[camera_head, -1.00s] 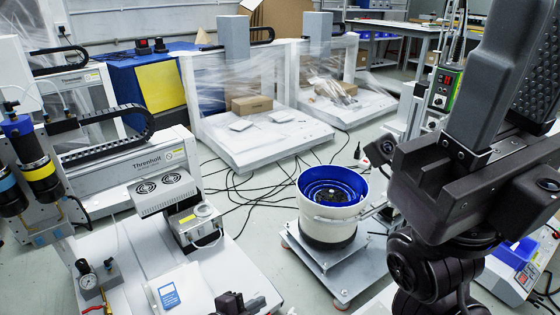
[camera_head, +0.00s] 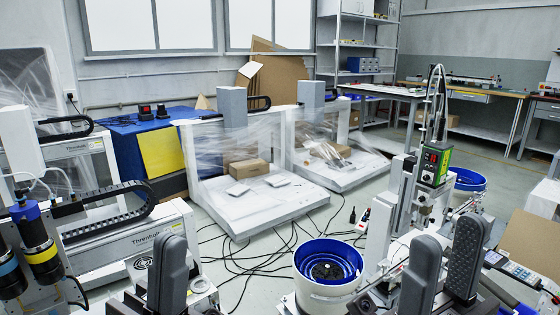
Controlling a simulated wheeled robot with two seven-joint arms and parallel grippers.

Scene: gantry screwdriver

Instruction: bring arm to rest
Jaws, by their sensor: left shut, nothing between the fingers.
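My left gripper (camera_head: 168,270) shows at the bottom left, its grey fingers upright and pressed together with nothing between them. It stands in front of the Threnholt gantry machine (camera_head: 150,240). My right gripper (camera_head: 446,232) is at the bottom right. Its two grey finger pads point up and stand apart, with nothing seen between them. It is to the right of the white feeder bowl with the blue inside (camera_head: 328,262) and in front of the gantry screwdriver column. The lower parts of both arms are cut off by the frame edge.
The screwdriver unit with a green display (camera_head: 434,163) stands close behind my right gripper. A second blue bowl (camera_head: 466,180) is further back. Plastic-wrapped machines (camera_head: 255,200) stand in the middle. Loose black cables cross the open floor (camera_head: 260,255).

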